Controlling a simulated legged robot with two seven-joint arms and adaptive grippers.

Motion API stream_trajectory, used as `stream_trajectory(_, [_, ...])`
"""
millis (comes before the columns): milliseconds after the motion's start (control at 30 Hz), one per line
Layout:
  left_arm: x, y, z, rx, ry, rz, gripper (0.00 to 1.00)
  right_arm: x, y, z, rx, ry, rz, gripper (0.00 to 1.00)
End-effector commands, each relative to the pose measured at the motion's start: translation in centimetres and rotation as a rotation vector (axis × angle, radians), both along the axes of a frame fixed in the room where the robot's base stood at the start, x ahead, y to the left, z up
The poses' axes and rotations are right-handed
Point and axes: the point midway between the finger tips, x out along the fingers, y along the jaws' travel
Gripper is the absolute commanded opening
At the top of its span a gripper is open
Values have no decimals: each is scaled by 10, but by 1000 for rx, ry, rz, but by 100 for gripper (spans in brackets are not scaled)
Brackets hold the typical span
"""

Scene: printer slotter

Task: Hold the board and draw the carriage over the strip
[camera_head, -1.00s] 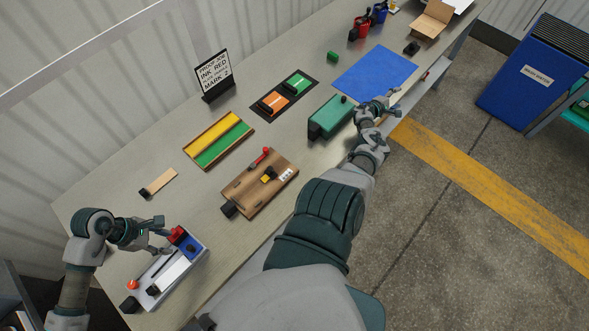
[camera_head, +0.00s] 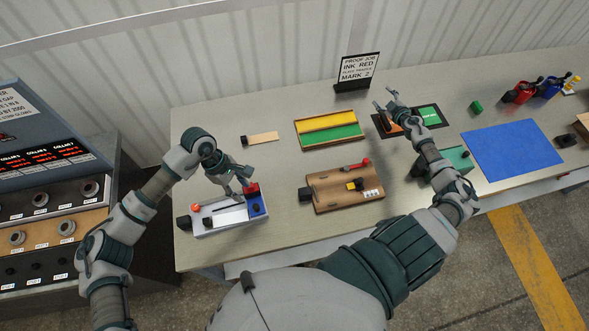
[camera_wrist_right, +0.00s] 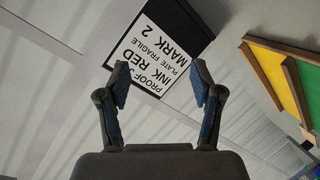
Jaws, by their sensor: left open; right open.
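A grey-framed board (camera_head: 213,229) stands at the left front of the table. A white strip (camera_head: 231,217) lies along it, with a small black block (camera_head: 206,222) near its left end. My right gripper (camera_head: 384,105) is open and empty, raised over the table near the black tray. It also shows in the right wrist view (camera_wrist_right: 161,80), with the sign beyond it.
A brown wooden board (camera_head: 330,199) with a yellow block and red handle lies right of the grey one. A yellow-green tray (camera_head: 327,131), a green box (camera_head: 458,157), a blue mat (camera_head: 511,150) and a sign (camera_head: 358,69) stand around. A control panel (camera_head: 40,160) is at left.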

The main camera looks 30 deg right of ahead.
Motion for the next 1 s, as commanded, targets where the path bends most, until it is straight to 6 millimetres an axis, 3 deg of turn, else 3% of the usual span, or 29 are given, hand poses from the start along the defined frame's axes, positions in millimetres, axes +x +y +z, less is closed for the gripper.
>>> stream_trajectory(33, [0,0,0,0,0,0,42,12,31,1,39,-3,77,66])
stream_trajectory(133, [0,0,0,1,-1,0,42,29,94,0,126,4,236,66])
stream_trajectory(300, [0,-1,0,1,-1,0,42,37,206,2,276,53,506,66])
stream_trajectory(467, [0,-1,0,1,-1,0,42,19,309,6,410,142,760,66])
stream_trajectory(600, [0,-1,0,1,-1,0,42,-14,388,10,511,251,966,66])
stream_trajectory(700, [0,-1,0,1,0,0,42,-41,430,14,563,330,1084,66])
stream_trajectory(800, [0,-1,0,1,0,0,42,-63,458,17,598,397,1170,66])
stream_trajectory(1000, [0,-2,0,2,-1,1,42,-86,481,19,628,464,1247,66])
